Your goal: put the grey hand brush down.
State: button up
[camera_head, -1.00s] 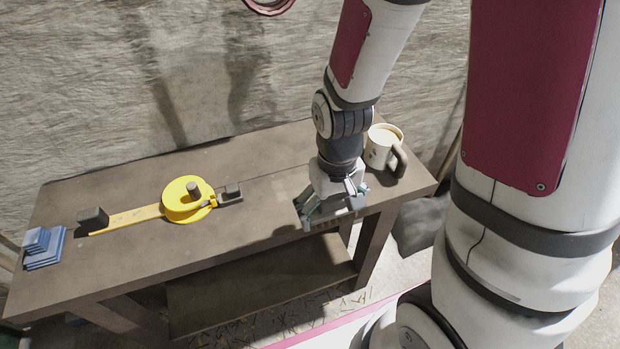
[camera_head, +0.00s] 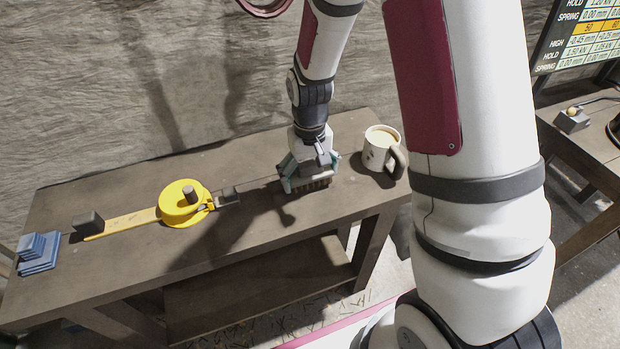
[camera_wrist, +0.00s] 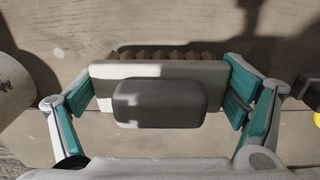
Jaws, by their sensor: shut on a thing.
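The grey hand brush (camera_head: 307,187) is between the fingers of my gripper (camera_head: 305,182) above the right part of the bench top. Its row of bristles points down; whether the tips touch the wood I cannot tell. In the wrist view the brush's grey back and dark raised handle (camera_wrist: 160,103) fill the middle, with the brown bristles showing along the far edge. The teal finger pads of my gripper (camera_wrist: 165,90) close on both ends of the brush.
A cream mug (camera_head: 379,150) stands right of my gripper on the bench (camera_head: 130,265). Left are a yellow round tool (camera_head: 182,208) with a flat strip, dark blocks, and a blue stepped block (camera_head: 39,252). Bare wood lies in front of the yellow tool.

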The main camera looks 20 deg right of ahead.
jog(key=shift+f, duration=0.7)
jog(key=shift+f, duration=0.1)
jog(key=o, duration=1.1)
jog(key=shift+c, duration=0.2)
